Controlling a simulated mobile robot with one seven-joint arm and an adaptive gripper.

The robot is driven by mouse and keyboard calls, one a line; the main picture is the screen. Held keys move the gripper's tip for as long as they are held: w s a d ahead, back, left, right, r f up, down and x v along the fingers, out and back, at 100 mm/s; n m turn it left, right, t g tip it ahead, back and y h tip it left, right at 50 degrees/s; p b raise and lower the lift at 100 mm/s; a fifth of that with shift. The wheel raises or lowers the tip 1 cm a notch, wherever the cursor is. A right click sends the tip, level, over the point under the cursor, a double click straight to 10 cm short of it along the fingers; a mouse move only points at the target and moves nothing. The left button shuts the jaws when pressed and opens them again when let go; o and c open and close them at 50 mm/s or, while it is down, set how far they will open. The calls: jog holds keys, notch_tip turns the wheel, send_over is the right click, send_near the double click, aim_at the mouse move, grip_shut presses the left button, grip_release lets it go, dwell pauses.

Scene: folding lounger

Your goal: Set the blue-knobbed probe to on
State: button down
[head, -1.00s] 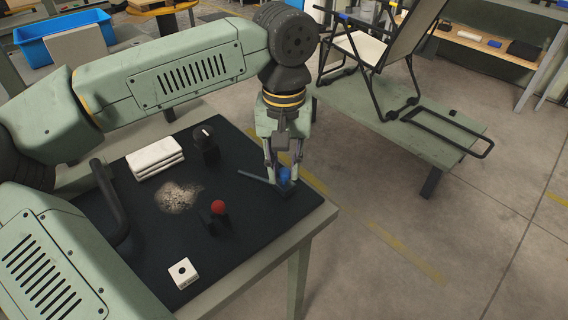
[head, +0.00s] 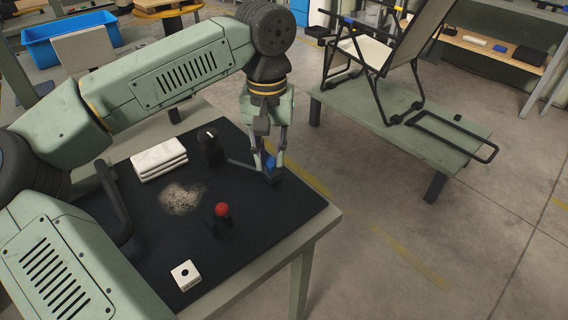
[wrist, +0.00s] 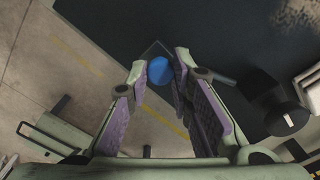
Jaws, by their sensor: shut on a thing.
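The blue-knobbed probe has a blue knob (head: 270,162) over a dark base, with a thin dark rod reaching left from it across the black mat (head: 250,212). My gripper (head: 268,160) points down and is shut on the blue knob. In the wrist view, the blue knob (wrist: 160,71) sits between the fingertips (wrist: 160,72). The rod's left end lies close to a black post with a dark round top (head: 208,138) bearing a white mark. The fingers partly hide the knob. I cannot tell whether the base touches the mat.
A red-knobbed piece (head: 222,210) stands in front, beside a pale granular patch (head: 181,198). The folding lounger (head: 375,60) stands on a separate green bench (head: 400,135).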

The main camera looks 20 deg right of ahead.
jog(key=shift+w+a+r, duration=0.1)
jog(key=shift+w+a, duration=0.05)
jog(key=shift+w, duration=0.35)
jog(key=c, duration=1.4)
grip_release()
notch_tip(320, 180, up, 12)
jog(key=shift+f, duration=0.1)
